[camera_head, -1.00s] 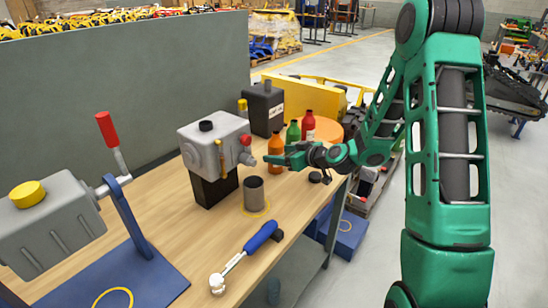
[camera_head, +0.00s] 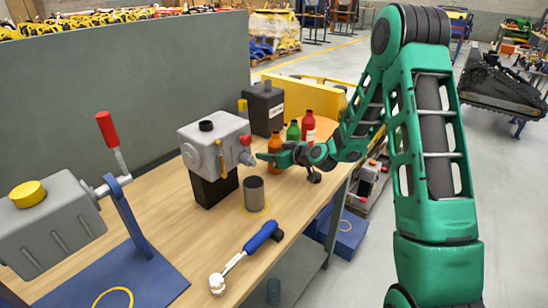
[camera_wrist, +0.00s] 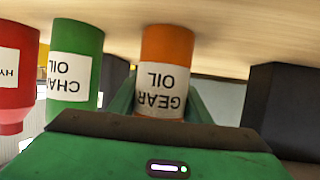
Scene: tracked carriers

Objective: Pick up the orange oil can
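The orange oil can (camera_head: 275,143) is a small bottle standing on the wooden workbench beside a green and a red bottle. In the wrist view it shows upside down with a "GEAR OIL" label (camera_wrist: 165,85). My gripper (camera_head: 270,158) is at the can, low over the bench, and hides part of it in the head view. In the wrist view my gripper (camera_wrist: 161,105) has a green finger on either side of the can. The fingers look open around it; any contact is hard to see. The can's lower-picture end is hidden behind my gripper body.
The green bottle (camera_wrist: 77,65) and the red bottle (camera_wrist: 17,70) stand close beside the can. An orange disc-like thing is behind.

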